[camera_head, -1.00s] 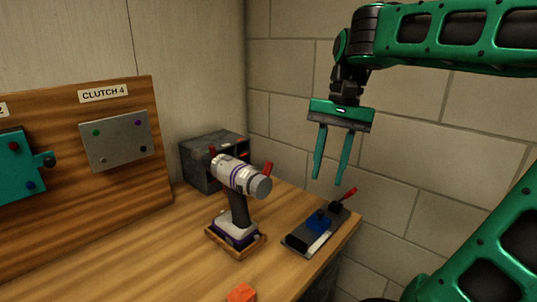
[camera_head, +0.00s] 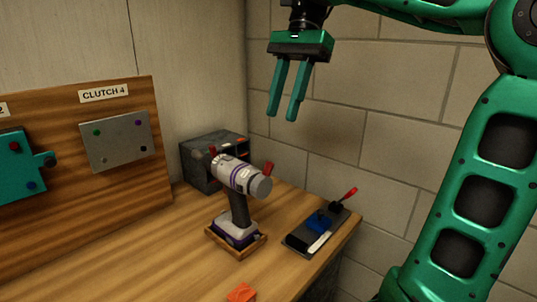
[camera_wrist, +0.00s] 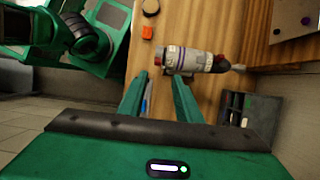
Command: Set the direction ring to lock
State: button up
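A white, purple-banded drill (camera_head: 236,175) stands upright in a wooden cradle (camera_head: 256,246) on the workbench. Red tabs stick out on both sides of its head, one at the left (camera_head: 213,152) and one at the right (camera_head: 267,168). I cannot tell which is the direction ring or read its setting. My gripper (camera_head: 281,118) hangs in the air above and to the right of the drill, fingers parted and empty. In the wrist view the drill (camera_wrist: 188,58) lies beyond the fingertips, and nothing is between the fingers.
A wooden board with a "CLUTCH 4" label (camera_head: 104,93) and grey plate (camera_head: 115,142) stands at the left. A dark box (camera_head: 200,172) is behind the drill. A tray (camera_head: 300,241) with blue and red tools lies right. An orange block (camera_head: 241,292) is at front.

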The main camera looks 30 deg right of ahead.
send_near(264, 180)
jog(key=f, duration=0.3)
jog(key=w+f, duration=0.1)
jog(key=f, duration=0.1)
jog(key=shift+a, duration=0.3)
jog(key=shift+c, duration=0.3)
